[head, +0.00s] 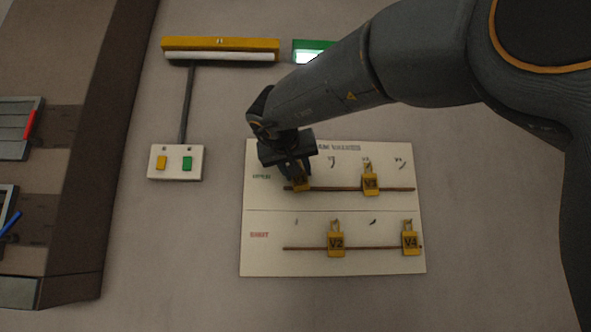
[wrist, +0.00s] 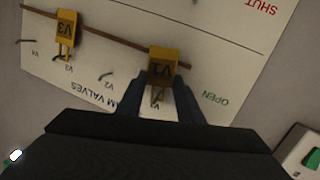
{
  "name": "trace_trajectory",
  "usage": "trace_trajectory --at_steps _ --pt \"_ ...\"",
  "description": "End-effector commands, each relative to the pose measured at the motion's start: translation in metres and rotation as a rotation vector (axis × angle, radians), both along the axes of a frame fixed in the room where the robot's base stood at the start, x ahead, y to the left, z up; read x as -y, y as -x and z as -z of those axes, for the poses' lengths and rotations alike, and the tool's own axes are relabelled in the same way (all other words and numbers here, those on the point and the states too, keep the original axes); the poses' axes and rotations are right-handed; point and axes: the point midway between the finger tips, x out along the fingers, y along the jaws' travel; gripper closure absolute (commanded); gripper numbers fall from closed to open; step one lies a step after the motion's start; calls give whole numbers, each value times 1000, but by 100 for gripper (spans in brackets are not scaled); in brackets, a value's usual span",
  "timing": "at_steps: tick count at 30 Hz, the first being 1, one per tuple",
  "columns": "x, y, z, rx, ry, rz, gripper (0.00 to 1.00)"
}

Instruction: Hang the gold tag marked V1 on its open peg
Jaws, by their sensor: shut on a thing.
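The gold tag V1 (head: 301,182) is in my gripper (head: 296,172), at the left end of the board's upper OPEN row. The white valve board (head: 262,205) has an upper OPEN row and a lower SHUT row.
Tag V3 (head: 370,183) hangs in the OPEN row. Tags V2 (head: 336,243) and V4 (head: 410,242) hang in the SHUT row. A brown rail (head: 345,189) runs across the OPEN row behind the tags. A two-button box (head: 175,176) is left of the board.

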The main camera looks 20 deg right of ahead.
Motion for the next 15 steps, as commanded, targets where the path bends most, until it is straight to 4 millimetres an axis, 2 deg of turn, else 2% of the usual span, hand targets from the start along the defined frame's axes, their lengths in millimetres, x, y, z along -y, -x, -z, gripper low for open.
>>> trace_trajectory --at_steps 12,13,15 --pt "0 0 0 0 0 0 87" --pt "0 0 0 0 0 0 65" --pt "0 0 0 0 0 0 53"
